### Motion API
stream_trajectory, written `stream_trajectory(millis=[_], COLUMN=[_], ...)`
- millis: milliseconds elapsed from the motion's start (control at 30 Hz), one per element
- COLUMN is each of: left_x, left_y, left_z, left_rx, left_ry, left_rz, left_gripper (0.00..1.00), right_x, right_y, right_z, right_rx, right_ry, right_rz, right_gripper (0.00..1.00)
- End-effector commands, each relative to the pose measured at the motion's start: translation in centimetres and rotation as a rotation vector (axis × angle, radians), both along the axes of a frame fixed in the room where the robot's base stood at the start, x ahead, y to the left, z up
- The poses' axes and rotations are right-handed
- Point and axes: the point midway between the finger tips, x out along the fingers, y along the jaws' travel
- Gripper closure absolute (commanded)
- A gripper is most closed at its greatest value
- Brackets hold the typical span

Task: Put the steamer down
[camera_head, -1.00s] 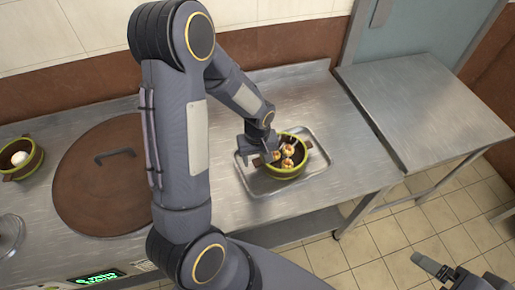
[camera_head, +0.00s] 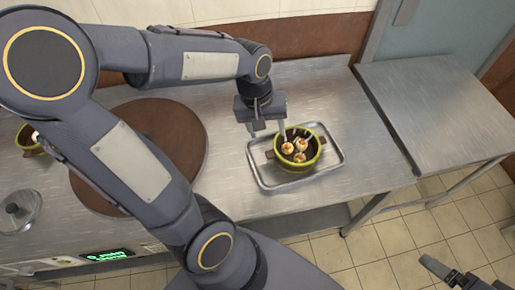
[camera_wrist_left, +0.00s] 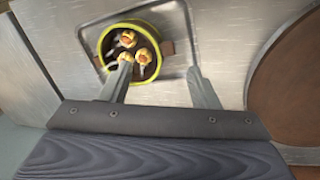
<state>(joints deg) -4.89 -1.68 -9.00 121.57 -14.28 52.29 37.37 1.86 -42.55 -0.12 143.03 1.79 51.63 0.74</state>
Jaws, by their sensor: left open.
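The steamer (camera_head: 301,168) is a round green-rimmed pot with brown side handles and several shumai-like dumplings in it. It stands upright on a metal tray (camera_head: 338,171) on the steel counter. It also shows in the left wrist view (camera_wrist_left: 153,72). My left gripper (camera_head: 267,137) is open above the tray, at the steamer's upper left. In the left wrist view one finger overlaps the steamer's near rim, and the other is over the tray's edge. Whether a finger touches the rim cannot be told. My right gripper (camera_head: 436,266) is at the lower right, away from the counter, partly cut off.
A large brown round lid (camera_head: 178,128) lies on the counter to the left, partly behind my left arm. Another green pot (camera_head: 27,143) and a glass lid (camera_head: 18,212) are at far left. A bare steel table (camera_head: 435,105) stands to the right.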

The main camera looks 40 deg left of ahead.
Motion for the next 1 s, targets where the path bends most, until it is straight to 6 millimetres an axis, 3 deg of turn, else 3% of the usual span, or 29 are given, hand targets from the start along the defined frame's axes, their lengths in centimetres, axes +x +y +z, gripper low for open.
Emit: stream_trajectory(millis=[33, 200, 400, 600, 1000], left_x=[-1.6, -6.3, -10.1, -11.3, -11.3], left_y=[-0.3, -2.1, -3.9, -4.7, -4.7], left_z=[1.3, 3.8, 4.6, 4.7, 4.7], left_rx=[-0.028, -0.072, -0.06, -0.042, -0.042], left_ry=[-0.058, -0.235, -0.4, -0.462, -0.463], left_rz=[-0.039, -0.205, -0.353, -0.412, -0.415], left_gripper=[0.45, 0.45, 0.45, 0.45, 0.45], right_x=[0.0, 0.0, 0.0, 0.0, 0.0], right_y=[0.0, 0.0, 0.0, 0.0, 0.0], right_z=[0.0, 0.0, 0.0, 0.0, 0.0], right_rx=[0.0, 0.0, 0.0, 0.0, 0.0], right_ry=[0.0, 0.0, 0.0, 0.0, 0.0], right_rz=[0.0, 0.0, 0.0, 0.0, 0.0], right_gripper=[0.12, 0.12, 0.12, 0.12, 0.12])
